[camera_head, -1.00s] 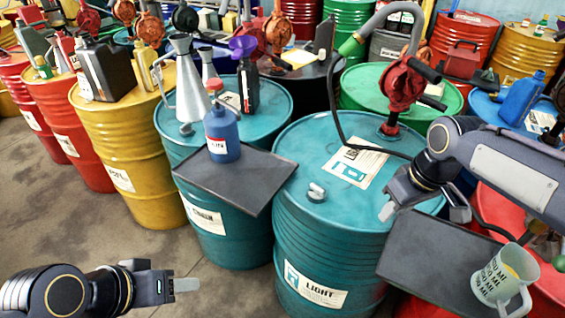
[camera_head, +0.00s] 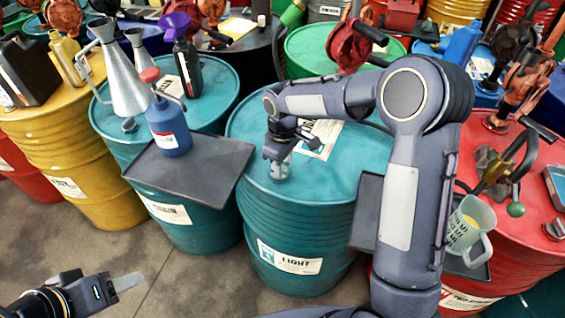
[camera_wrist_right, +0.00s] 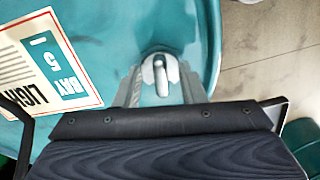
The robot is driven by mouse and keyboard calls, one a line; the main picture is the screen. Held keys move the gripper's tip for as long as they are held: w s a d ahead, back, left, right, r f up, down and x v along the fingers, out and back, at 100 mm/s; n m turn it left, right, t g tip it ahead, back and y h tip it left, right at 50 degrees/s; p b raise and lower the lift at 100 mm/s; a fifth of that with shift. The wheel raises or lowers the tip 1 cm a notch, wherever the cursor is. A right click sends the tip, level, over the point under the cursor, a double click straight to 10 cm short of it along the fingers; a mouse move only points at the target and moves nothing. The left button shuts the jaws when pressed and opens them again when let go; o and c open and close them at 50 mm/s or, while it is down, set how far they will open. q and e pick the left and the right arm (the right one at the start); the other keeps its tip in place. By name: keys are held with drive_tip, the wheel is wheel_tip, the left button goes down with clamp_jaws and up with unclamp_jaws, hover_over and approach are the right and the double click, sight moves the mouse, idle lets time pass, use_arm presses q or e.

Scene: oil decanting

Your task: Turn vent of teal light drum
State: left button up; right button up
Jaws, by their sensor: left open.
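The teal light drum (camera_head: 300,240), labelled LIGHT, stands in the middle of the head view. Its small grey metal vent (camera_head: 280,171) sits on the lid near the front edge. My right gripper (camera_head: 279,158) points down over the vent. In the right wrist view the vent (camera_wrist_right: 160,74) shows a raised oblong handle between the tips of my right gripper (camera_wrist_right: 161,88). The fingers are apart, one on each side of the vent; whether they touch it I cannot tell. My left gripper (camera_head: 125,283) is open and empty at the lower left, over the floor.
A dark tray (camera_head: 190,175) with a blue bottle (camera_head: 167,127) lies left of the light drum. A measuring jug (camera_head: 467,230) with yellow liquid stands at the right, beside my right arm. A red hand pump (camera_head: 352,45) rises behind. Open floor lies at front left.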

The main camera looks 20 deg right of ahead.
drive_tip(key=shift+f, duration=0.25)
drive_tip(key=shift+c, duration=0.2)
clamp_jaws()
